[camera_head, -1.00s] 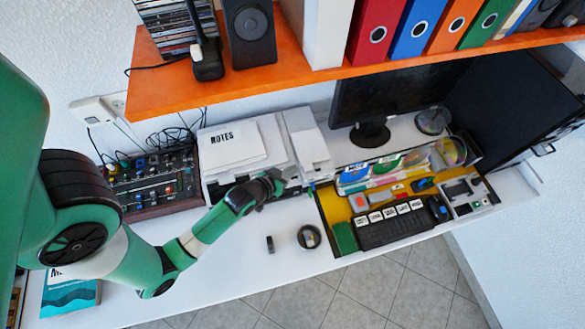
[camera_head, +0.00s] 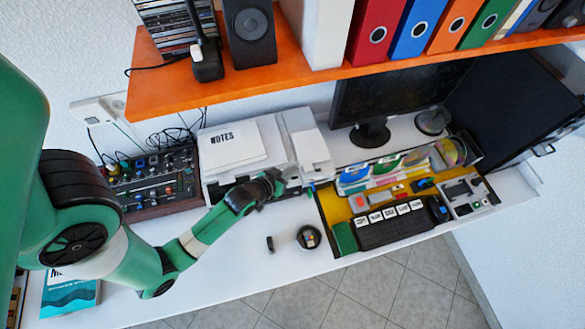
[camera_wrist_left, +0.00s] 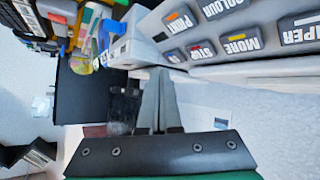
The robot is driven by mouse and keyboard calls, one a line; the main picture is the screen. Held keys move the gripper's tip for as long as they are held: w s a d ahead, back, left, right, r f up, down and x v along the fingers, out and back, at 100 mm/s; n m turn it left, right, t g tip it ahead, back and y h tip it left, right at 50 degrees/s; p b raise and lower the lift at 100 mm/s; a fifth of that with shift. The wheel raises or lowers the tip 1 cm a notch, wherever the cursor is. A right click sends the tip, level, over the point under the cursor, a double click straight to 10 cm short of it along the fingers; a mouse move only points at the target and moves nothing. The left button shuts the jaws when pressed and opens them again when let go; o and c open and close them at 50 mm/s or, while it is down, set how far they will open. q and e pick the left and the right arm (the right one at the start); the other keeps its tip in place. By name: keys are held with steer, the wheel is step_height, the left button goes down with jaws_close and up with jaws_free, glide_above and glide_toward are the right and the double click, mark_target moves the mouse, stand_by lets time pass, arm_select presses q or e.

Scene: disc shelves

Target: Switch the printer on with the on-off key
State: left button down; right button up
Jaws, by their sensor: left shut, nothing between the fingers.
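The white printer (camera_head: 255,130) stands against the wall, with a NOTES pad on its lid. My left gripper (camera_head: 292,175) is shut and empty at the printer's front right; it also shows in the left wrist view (camera_wrist_left: 160,72). In the wrist view the printer's key panel (camera_wrist_left: 225,70) appears upside down beside the fingertips. I cannot make out an on-off key or whether the fingertips touch the panel. My right gripper is not in view.
A mixer (camera_head: 153,180) with cables stands left of the printer. To the right are an organiser (camera_head: 345,235) with a keyboard and discs, and a monitor (camera_head: 395,95). An orange shelf (camera_head: 160,95) overhangs the back. A round item (camera_head: 308,237) lies in front on the white desk.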

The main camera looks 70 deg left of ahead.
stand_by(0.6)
arm_select(q)
steer(key=shift+a+f, duration=0.25)
steer(key=shift+f, duration=0.15)
steer(key=shift+a+f+b, duration=0.2)
steer(key=shift+f+b, duration=0.2)
steer(key=shift+f, duration=0.05)
stand_by(0.5)
steer(key=shift+r, duration=0.1)
steer(key=shift+d+r+p, duration=0.35)
steer(key=shift+r+p, duration=0.35)
steer(key=shift+p, duration=0.2)
steer(key=shift+d, duration=0.1)
step_height(320, 180, up, 5)
steer(key=d+p, duration=0.3)
steer(key=p, duration=0.1)
steer(key=shift+r+p, duration=0.2)
steer(key=shift+p, duration=0.2)
